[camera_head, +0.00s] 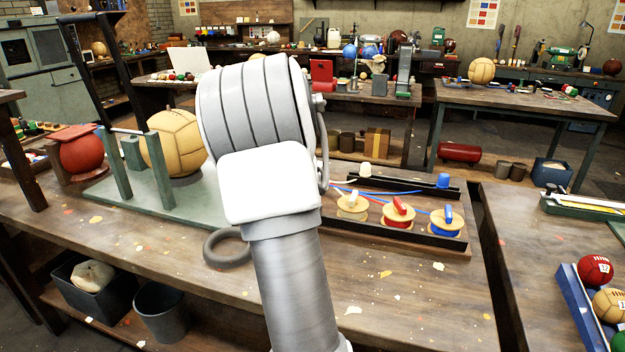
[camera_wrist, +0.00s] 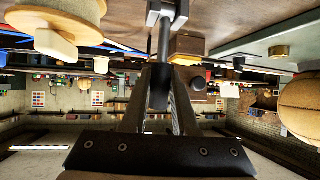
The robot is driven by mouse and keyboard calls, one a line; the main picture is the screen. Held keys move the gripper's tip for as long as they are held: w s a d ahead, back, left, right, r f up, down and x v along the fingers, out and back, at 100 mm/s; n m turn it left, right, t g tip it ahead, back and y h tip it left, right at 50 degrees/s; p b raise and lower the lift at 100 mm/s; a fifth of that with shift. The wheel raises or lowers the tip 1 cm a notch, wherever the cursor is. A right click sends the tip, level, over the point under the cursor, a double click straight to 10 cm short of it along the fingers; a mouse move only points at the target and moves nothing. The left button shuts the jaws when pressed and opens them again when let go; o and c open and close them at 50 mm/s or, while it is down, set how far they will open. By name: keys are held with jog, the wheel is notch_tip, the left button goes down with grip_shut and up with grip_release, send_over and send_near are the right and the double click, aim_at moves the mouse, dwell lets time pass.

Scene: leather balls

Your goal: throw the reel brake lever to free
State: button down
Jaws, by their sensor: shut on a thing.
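In the wrist view, which is upside down, the reel brake lever (camera_wrist: 164,42) is a dark rod rising from a grey bracket (camera_wrist: 167,12) on the wooden board. Its thicker black grip end lies between the fingers of my gripper (camera_wrist: 160,86), which is shut on it. The lever and gripper are hidden behind my arm in the head view. Cream (camera_head: 352,207), red (camera_head: 398,214) and blue (camera_head: 446,222) reels stand in a row on the board right of my arm. The cream reel also shows at the upper left of the wrist view (camera_wrist: 60,14).
A dark ring (camera_head: 226,247) lies on the bench front. A ball tray (camera_head: 583,308) is at the lower right.

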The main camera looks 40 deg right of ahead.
jog(key=shift+w+d+g+y+p, duration=0.3)
jog(key=shift+d+g+y+p, duration=0.3)
jog(key=shift+d+y+p, duration=0.4)
jog(key=shift+w+d+f+g+y+p, duration=0.15)
jog(key=shift+w+f+g+y+p, duration=0.15)
jog(key=shift+y+p, duration=0.35)
jog(key=c, duration=0.7)
grip_release()
jog(key=p+v, duration=0.1)
jog(key=v, duration=1.6)
jog(key=shift+s+r+p, duration=0.1)
jog(key=shift+r+p, duration=0.05)
jog(key=shift+p, duration=0.15)
